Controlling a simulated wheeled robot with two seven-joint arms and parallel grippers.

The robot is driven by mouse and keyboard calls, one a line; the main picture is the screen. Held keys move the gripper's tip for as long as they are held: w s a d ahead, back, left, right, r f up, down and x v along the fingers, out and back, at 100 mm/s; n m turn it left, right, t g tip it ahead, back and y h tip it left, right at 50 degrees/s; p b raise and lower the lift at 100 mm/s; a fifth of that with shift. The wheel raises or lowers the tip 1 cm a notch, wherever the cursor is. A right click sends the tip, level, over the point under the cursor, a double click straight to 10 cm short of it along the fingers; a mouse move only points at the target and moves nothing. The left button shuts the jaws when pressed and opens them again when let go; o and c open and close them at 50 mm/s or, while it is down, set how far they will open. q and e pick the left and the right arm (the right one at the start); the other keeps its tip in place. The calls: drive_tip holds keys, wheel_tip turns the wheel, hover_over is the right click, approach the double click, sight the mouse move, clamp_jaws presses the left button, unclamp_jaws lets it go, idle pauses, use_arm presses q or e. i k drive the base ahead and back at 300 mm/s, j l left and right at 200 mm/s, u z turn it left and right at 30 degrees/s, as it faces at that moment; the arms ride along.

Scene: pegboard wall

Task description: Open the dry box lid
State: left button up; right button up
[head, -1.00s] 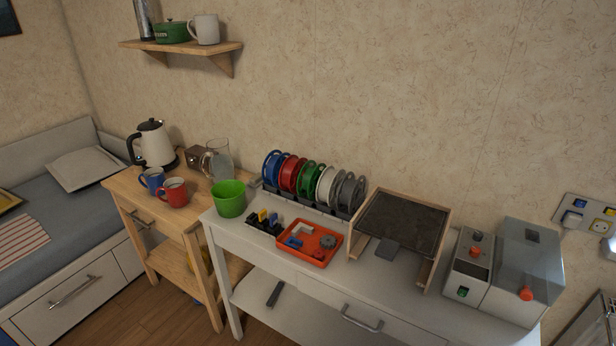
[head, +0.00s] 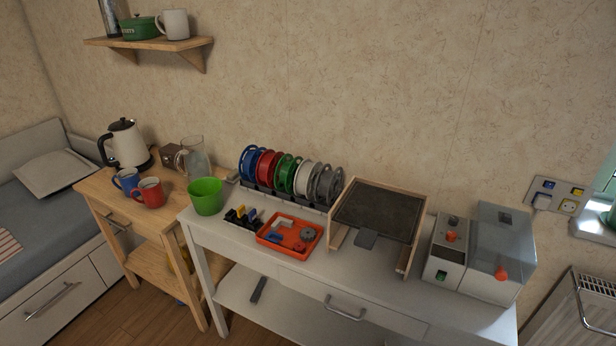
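The dry box is most likely the grey box with a smoky clear lid (head: 502,232) at the right end of the white table. Its lid looks shut. An orange-red knob (head: 501,273) sits low on its front. Joined to its left side is a light grey control unit (head: 446,251) with a red knob on top and a green switch on its front. Neither of my grippers shows in the head view.
The white table (head: 400,294) has a drawer handle in front. A wooden frame with a dark plate (head: 378,211), an orange tray (head: 289,236), a spool rack with several spools (head: 290,175) and a green cup (head: 206,196) stand left of the box. A radiator (head: 575,310) is at right.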

sight(500, 275)
drive_tip(key=z, duration=1.4)
drive_tip(key=i+j+u, duration=0.15)
drive_tip(key=j+u, duration=0.2)
